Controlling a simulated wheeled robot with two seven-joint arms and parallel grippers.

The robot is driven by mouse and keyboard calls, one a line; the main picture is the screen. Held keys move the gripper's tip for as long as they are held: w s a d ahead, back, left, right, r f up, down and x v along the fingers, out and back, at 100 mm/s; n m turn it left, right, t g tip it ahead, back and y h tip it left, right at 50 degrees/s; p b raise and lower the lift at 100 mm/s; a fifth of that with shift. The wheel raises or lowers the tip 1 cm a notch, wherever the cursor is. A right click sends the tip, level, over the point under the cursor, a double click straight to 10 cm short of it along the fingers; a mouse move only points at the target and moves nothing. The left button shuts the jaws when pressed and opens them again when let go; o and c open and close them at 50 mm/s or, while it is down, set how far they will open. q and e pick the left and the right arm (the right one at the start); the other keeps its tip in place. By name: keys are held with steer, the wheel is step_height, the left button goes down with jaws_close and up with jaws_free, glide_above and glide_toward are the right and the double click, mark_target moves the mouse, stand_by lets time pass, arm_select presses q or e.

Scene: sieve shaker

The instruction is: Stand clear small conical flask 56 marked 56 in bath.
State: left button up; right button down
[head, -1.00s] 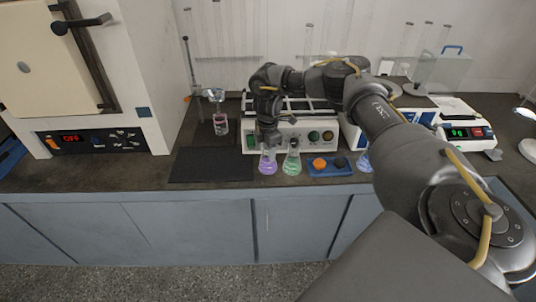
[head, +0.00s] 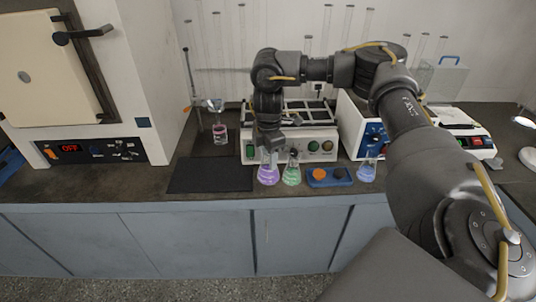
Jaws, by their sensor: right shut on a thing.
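A small conical flask with purple liquid (head: 268,174) stands on the bench in front of the bath. My right gripper (head: 269,152) points down over it and is shut on its neck, which the fingers largely hide. A conical flask with green liquid (head: 292,175) stands close beside it on the right. A conical flask with blue liquid (head: 367,171) stands farther right. The marks on the flasks are too small to read. The bath (head: 316,157) appears to be the white unit with front knobs and metal bars on top, partly behind my right arm. My left gripper is out of view.
A blue block with an orange and a dark knob (head: 330,184) lies between the green and blue flasks. A dark mat (head: 211,175) lies clear to the left. A beaker with reddish liquid (head: 220,133) stands behind. Another white unit (head: 350,128) stands right of the bath.

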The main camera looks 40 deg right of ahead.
steer(key=s+a+r, duration=0.2)
steer(key=s+a, duration=0.1)
steer(key=s, duration=0.1)
steer(key=shift+s+a+r, duration=0.15)
steer(key=shift+s+r, duration=0.05)
steer(key=shift+r, duration=0.05)
stand_by(0.3)
steer(key=shift+a, duration=0.15)
steer(key=s+a+f+m, duration=0.2)
steer(key=a+m, duration=0.7)
steer(key=a, duration=0.6)
steer(key=shift+s+f+m, duration=0.2)
steer(key=shift+s+m, duration=0.2)
steer(key=shift+s, duration=0.05)
